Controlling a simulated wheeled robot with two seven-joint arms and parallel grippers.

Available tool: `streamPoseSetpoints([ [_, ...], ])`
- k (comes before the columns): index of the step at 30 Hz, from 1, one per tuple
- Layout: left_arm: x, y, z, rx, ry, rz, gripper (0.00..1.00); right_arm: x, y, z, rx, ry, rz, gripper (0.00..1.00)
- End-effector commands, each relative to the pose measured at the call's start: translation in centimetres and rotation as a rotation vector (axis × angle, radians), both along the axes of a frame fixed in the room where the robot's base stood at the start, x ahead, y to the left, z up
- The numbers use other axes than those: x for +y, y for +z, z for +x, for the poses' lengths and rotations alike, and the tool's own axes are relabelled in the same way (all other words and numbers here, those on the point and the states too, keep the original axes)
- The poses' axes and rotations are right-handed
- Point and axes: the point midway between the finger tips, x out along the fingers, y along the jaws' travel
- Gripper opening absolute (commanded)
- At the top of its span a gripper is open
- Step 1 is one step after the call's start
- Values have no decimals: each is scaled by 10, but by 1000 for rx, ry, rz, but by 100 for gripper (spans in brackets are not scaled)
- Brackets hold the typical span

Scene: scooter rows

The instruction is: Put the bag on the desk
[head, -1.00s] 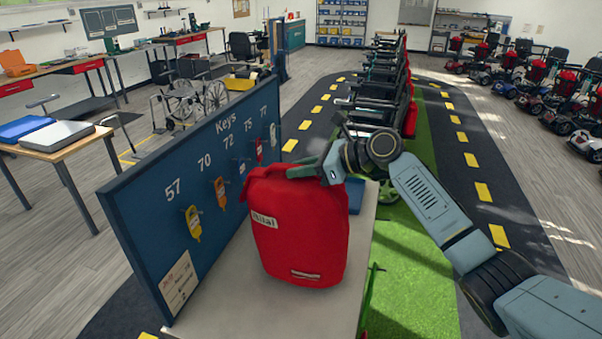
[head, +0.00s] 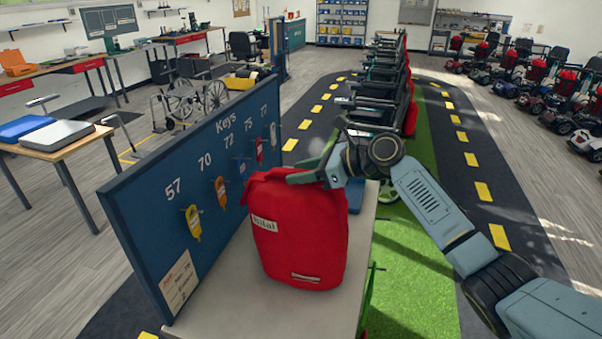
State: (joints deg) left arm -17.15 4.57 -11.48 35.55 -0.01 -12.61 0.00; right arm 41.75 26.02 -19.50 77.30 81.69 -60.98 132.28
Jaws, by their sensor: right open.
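The red bag (head: 297,235) stands upright on a pale desk top (head: 238,298), with a name label on its upper left side and a small tag low on its front. My right gripper (head: 300,177) is at the bag's top edge, reaching in from the right, with its fingers open. One finger shows above the bag's top; I cannot tell whether it touches the bag. My left gripper is not in view.
A blue key board (head: 150,215) with hanging keys stands along the desk's left side, close to the bag. A blue item (head: 355,196) lies behind the bag. Scooters (head: 385,100) stand in a row beyond. A wooden table (head: 60,150) is at the left.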

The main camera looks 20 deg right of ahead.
Motion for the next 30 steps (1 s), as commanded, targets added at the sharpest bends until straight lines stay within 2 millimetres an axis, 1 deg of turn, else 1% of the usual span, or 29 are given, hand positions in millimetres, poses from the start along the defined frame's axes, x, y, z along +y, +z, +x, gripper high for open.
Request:
streamPoseSetpoints([
  [9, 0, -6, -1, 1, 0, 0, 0, -51, 23, -33, 0, -3, -5, 42],
  [15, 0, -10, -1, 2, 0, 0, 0, -77, 36, -51, 0, -3, -2, 42],
  [21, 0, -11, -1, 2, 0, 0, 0, -88, 43, -59, 2, -1, -1, 42],
  [30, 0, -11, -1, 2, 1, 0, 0, -88, 44, -60, 1, 0, 0, 42],
])
